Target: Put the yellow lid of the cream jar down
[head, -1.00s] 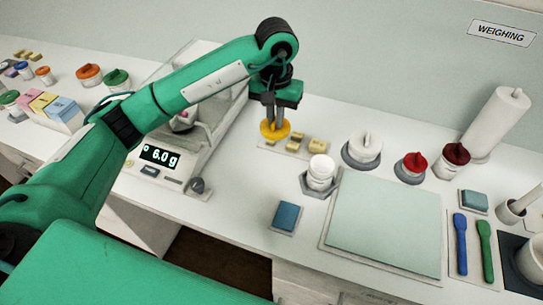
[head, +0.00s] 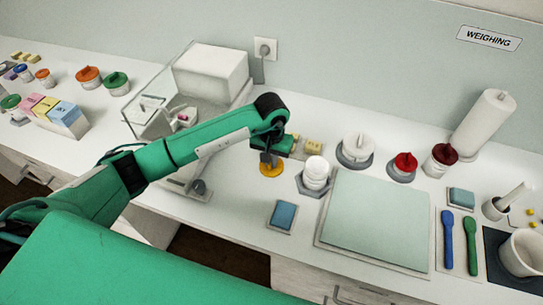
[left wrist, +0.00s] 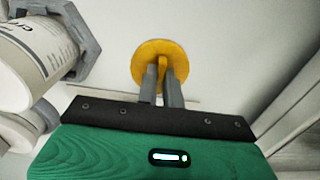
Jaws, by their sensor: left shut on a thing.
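The yellow lid (head: 271,170) is a flat disc with a raised grip on top. My left gripper (head: 268,160) is shut on that grip, with the disc low over the white bench beside the white jar. In the left wrist view the lid (left wrist: 146,66) shows just beyond the two grey fingers (left wrist: 163,80). I cannot tell whether the disc touches the bench. A white jar (head: 316,170) stands upright in a grey hexagonal holder (head: 313,187) right of the lid. My right gripper is not in view.
A blue pad (head: 283,215) lies in front of the lid, and a pale green mat (head: 378,220) to the right. The balance (head: 185,110) stands to the left. Small beige blocks (head: 313,146) lie behind. Bare bench shows between balance and pad.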

